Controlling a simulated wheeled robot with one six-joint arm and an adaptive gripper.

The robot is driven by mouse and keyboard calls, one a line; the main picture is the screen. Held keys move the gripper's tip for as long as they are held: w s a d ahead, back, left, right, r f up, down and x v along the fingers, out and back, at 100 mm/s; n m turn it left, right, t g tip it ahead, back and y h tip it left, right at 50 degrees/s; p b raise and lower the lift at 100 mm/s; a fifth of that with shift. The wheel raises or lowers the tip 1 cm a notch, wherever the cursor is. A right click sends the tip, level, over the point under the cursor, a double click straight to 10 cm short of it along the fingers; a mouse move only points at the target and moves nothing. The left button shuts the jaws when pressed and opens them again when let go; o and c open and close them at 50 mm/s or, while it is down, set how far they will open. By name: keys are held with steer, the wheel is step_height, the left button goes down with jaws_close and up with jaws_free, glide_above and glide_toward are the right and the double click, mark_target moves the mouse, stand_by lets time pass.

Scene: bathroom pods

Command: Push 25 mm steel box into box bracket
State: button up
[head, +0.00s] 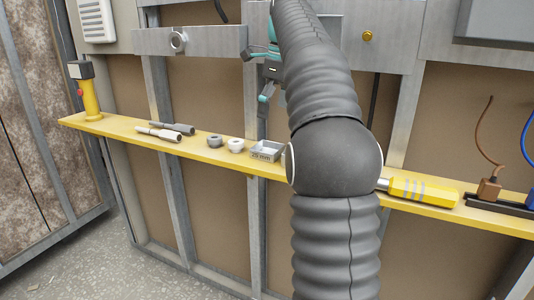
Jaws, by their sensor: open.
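A small open steel box (267,151) with a dark label on its front stands on the yellow shelf, left of my arm's dark elbow. The label is too small to read surely. My gripper (256,77), with teal and black fingers, is open and empty. In the picture it appears above the box, in front of the wall, and apart from the box. A squarish grey frame (330,28) on the upper metal plate is partly hidden behind my arm. I cannot tell whether it is the box bracket.
A metal rail (208,41) crosses the studs above. My arm hides the shelf's middle.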

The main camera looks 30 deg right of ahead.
mark_target(268, 144)
steer(key=f+b, duration=0.1)
steer(key=f, duration=0.5)
steer(key=w+a+f+b, duration=0.1)
steer(key=f, duration=0.2)
steer(key=shift+f+b, duration=0.35)
steer(key=c, duration=1.2)
